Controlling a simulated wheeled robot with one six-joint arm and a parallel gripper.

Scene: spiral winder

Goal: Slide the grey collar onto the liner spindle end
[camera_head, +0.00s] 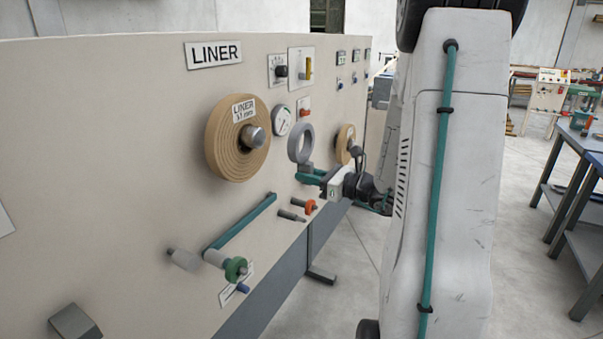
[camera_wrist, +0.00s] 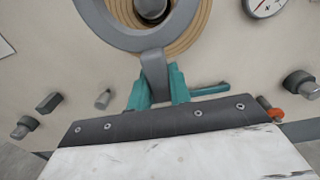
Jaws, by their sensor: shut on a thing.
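The grey collar (camera_head: 301,143) is a ring with a short tab below it. My gripper (camera_head: 312,174), with teal fingers, is shut on that tab and holds the ring up, clear of the panel. In the wrist view the collar (camera_wrist: 140,41) arches over the fingers (camera_wrist: 158,85), its upper part cut off by the frame edge. The liner spindle end (camera_head: 253,137) is a grey metal stub at the centre of the tan liner roll (camera_head: 226,152). The spindle end (camera_wrist: 151,8) shows inside the ring's opening in the wrist view. In the head view the collar is right of the spindle, apart from it.
A dial gauge (camera_head: 283,120) and a smaller tan roll (camera_head: 345,143) are on the beige panel (camera_head: 120,130). Below are a teal lever (camera_head: 240,222), a green-collared handle (camera_head: 235,268) and an orange-ringed peg (camera_head: 309,206), which stick out. A blue workbench (camera_head: 575,150) stands far right.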

